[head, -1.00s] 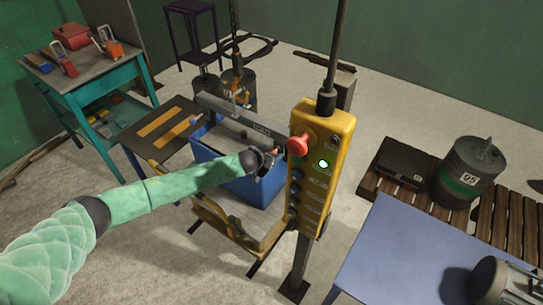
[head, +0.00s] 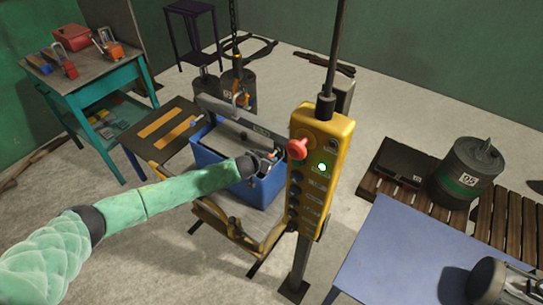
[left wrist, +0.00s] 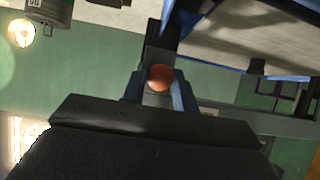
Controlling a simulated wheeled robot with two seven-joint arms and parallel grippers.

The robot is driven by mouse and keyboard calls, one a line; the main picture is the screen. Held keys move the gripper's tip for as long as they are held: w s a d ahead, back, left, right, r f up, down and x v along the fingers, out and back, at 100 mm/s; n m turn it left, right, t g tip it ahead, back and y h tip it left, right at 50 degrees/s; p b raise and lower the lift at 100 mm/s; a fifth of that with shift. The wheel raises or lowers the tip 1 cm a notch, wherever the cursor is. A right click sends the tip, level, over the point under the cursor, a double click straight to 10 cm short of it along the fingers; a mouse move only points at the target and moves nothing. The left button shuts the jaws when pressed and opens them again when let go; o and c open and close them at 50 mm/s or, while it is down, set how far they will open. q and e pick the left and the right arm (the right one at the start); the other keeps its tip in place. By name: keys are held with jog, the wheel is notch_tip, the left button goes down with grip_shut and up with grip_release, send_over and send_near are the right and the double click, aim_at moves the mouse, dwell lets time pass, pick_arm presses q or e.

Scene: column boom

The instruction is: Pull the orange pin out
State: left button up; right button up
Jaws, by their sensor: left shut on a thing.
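The orange pin (left wrist: 160,77) shows as a round orange end between the fingers in the left wrist view. My left gripper (head: 268,158) is shut on it, at the right end of the grey beam (head: 232,122) over the blue box (head: 268,188). In the head view the gripper hides most of the pin, so I cannot tell how far it sits in its hole. My right gripper is not in view.
A yellow control box (head: 320,165) with a red knob and a lit green lamp stands close right of my left gripper. A blue table (head: 400,250) is at lower right. A teal bench (head: 95,80) with padlocks stands at far left.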

pick_arm(q)
jog(key=shift+s+a+p, duration=0.45)
jog(key=shift+s+a, duration=0.25)
jog(key=shift+s, duration=0.15)
jog(key=o, duration=0.9)
jog(key=shift+c, duration=0.2)
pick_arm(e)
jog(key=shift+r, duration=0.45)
pick_arm(q)
jog(key=r+p, duration=0.1)
jog(key=s+r+p, duration=0.1)
jog(key=a+r+p, duration=0.1)
jog(key=shift+s+r, duration=0.15)
notch_tip(320, 180, up, 7)
jog(key=s+a+p, duration=0.2)
jog(key=s+p, duration=0.1)
jog(key=p, duration=0.3)
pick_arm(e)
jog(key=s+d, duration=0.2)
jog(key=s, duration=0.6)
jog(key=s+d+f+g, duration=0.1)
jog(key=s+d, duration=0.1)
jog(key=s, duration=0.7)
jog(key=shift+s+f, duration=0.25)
